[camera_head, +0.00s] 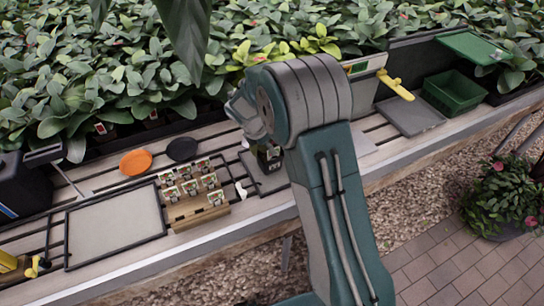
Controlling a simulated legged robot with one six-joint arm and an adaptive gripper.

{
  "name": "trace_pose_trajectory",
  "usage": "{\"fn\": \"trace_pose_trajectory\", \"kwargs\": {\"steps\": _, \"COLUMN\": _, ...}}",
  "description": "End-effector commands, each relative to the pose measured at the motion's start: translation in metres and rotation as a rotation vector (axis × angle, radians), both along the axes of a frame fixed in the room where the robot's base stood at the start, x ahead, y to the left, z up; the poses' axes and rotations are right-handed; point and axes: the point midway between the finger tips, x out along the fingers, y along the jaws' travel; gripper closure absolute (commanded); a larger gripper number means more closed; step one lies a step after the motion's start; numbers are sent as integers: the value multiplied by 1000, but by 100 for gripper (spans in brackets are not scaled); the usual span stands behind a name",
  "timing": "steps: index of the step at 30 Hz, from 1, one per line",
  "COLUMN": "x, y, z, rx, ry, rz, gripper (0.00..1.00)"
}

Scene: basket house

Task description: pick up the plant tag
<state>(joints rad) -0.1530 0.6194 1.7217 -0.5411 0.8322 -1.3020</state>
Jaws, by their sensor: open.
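Several small plant tags (189,184) with coloured pictures stand upright in a wooden rack (200,217) on the slatted bench. Which tag the task means, I cannot tell. My gripper (246,112) is right of and behind the rack, apart from it. My own arm covers much of it and its fingertips cannot be made out clearly; it is open. Below it, a small dark pot (269,158) with a pale label stands on a grey mat (266,179), partly hidden by my arm.
A grey tray (115,226) lies left of the rack. Orange (135,162) and black (182,149) discs lie behind it. A small white object (240,190) is right of the rack. A green crate (454,92) and yellow tool (395,85) are far right. Dense foliage (110,70) lines the back.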

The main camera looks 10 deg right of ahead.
Motion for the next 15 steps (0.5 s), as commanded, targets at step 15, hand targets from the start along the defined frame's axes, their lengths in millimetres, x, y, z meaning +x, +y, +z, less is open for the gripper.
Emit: {"fn": "trace_pose_trajectory", "kwargs": {"steps": 15, "x": 3, "y": -11, "z": -33, "rx": 0, "ry": 1, "rz": -1, "gripper": 78}}
